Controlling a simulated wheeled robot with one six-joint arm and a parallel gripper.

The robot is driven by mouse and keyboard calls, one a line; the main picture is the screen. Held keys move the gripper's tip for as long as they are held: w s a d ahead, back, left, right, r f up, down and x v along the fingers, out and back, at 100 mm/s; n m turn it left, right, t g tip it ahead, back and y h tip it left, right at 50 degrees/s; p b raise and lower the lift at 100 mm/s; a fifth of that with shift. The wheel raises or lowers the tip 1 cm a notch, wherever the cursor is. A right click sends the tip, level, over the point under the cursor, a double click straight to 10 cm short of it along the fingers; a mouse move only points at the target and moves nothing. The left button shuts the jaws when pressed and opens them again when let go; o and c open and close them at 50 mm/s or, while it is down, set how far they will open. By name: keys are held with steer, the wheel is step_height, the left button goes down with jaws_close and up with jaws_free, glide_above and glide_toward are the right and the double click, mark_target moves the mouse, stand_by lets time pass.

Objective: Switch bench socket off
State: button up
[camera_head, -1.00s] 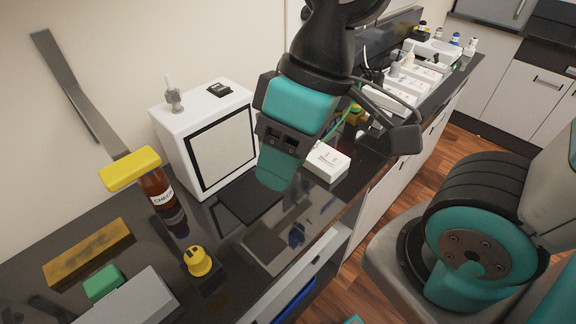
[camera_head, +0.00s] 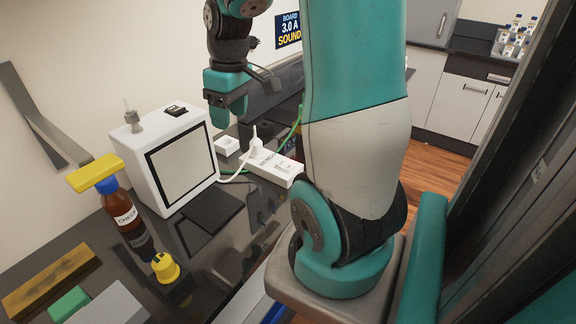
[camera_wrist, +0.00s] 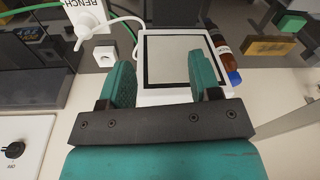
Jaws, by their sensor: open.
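A white socket block (camera_head: 275,168) lies on the dark bench with a white plug (camera_head: 256,147) standing in it. In the wrist view the socket block (camera_wrist: 86,14) is at the top left, marked BENCH, with the plug and its cable. A small white box with a dark centre (camera_wrist: 103,54) is beside it; a small white box (camera_head: 227,146) also shows in the head view. My gripper (camera_wrist: 160,62) is open with nothing between its fingers. In the head view my gripper (camera_head: 219,125) hangs above the bench near that box. The socket's switch position cannot be told.
A white cabinet with a pale front panel (camera_head: 182,169) stands left of the socket block. A brown bottle (camera_head: 121,205) and a yellow-topped item (camera_head: 165,268) are further left. A white panel with a black knob (camera_wrist: 14,150) shows at lower left in the wrist view.

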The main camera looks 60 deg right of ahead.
mark_target(290, 167)
steer(key=s+d+f+m+g, duration=0.1)
steer(key=s+d+f, duration=0.15)
steer(key=d, duration=0.45)
steer(key=s+d+f+m, duration=0.1)
steer(key=s+d, duration=0.3)
steer(key=d, duration=0.3)
steer(key=shift+h, duration=0.3)
step_height(290, 167, down, 17)
steer(key=shift+d+f+p, duration=0.1)
steer(key=shift+d+p, duration=0.05)
steer(key=shift+p, duration=0.55)
